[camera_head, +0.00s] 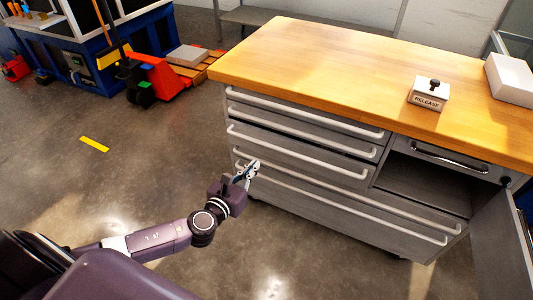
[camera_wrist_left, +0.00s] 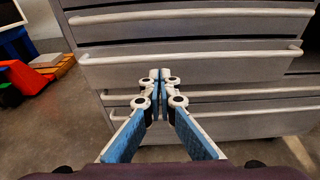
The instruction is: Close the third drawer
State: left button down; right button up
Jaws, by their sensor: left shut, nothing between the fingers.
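The grey cabinet has a stack of drawers with long pale bar handles. The third drawer from the top (camera_head: 300,157) seems to stand slightly out, with a dark gap above its front. In the left wrist view its front (camera_wrist_left: 220,70) lies beyond the fingers, below its handle. My left gripper (camera_head: 250,168) is shut and empty, near the left end of the drawer fronts. In the left wrist view its fingertips (camera_wrist_left: 160,75) overlap the third drawer front; whether they touch it cannot be told. My right gripper is out of view.
The wooden worktop (camera_head: 320,60) carries a RELEASE button box (camera_head: 428,95) and a pale block (camera_head: 510,80). An open compartment (camera_head: 425,180) and an open door (camera_head: 497,250) are at the right. A red pallet truck (camera_head: 155,80) stands behind left.

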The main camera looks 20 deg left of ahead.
aim_at(270, 145)
pick_arm(q)
jog(key=w, duration=0.2)
jog(key=w+f, duration=0.1)
jog(key=w, duration=0.2)
jog(key=w+b, duration=0.1)
jog(key=w, duration=0.2)
jog(key=shift+w+d+f, duration=0.15)
jog(key=shift+w+f, duration=0.1)
jog(key=shift+f, duration=0.15)
jog(key=shift+w+f, duration=0.1)
jog(key=shift+w, duration=0.4)
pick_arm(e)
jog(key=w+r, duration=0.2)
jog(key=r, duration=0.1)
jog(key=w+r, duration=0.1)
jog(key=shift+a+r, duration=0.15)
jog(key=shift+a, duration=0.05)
pick_arm(q)
jog(key=shift+w+b, duration=0.3)
jog(key=shift+w, duration=1.15)
jog(key=shift+r, duration=0.25)
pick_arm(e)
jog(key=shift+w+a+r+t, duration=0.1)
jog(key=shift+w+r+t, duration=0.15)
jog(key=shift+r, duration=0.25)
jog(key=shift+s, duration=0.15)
